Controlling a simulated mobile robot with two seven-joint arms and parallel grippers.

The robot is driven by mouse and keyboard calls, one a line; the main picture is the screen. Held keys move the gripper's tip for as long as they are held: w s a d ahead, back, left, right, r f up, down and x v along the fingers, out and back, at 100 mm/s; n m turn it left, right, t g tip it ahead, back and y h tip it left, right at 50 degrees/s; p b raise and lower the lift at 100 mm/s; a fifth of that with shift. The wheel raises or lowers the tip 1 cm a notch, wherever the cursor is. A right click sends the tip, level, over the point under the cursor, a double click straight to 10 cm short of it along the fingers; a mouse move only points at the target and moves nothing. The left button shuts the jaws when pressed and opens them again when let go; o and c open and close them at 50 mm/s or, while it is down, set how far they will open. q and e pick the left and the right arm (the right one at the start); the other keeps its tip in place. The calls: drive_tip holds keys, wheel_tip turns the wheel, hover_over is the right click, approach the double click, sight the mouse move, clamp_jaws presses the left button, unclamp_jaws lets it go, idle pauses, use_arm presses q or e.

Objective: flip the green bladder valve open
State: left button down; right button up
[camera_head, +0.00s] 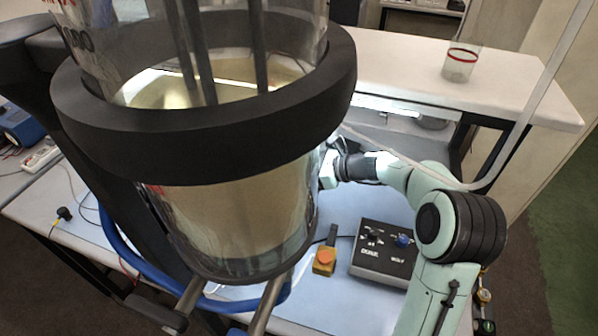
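A large clear cylinder (235,225) with a thick black ring (215,130) fills the left and middle of the head view. It holds a pale, yellowish content. My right arm comes in from the lower right, and its gripper (330,168) is at the cylinder's right side, just below the ring. Its fingers are small and partly hidden, so I cannot tell if they are open or touch anything. I cannot clearly make out the green bladder valve. Small fittings (484,297) show at the bottom right, partly behind my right arm. My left gripper is not in view.
A black control box (384,254) with a blue knob and a yellow box with an orange button (324,261) sit on the bench right of the cylinder. A blue hose (128,250) curves around its base. A clear cup with a red band (460,63) stands on the white table (400,60) behind.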

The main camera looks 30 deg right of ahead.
drive_tip(key=v, duration=1.3)
drive_tip(key=shift+b, duration=0.4)
drive_tip(key=shift+s, duration=0.1)
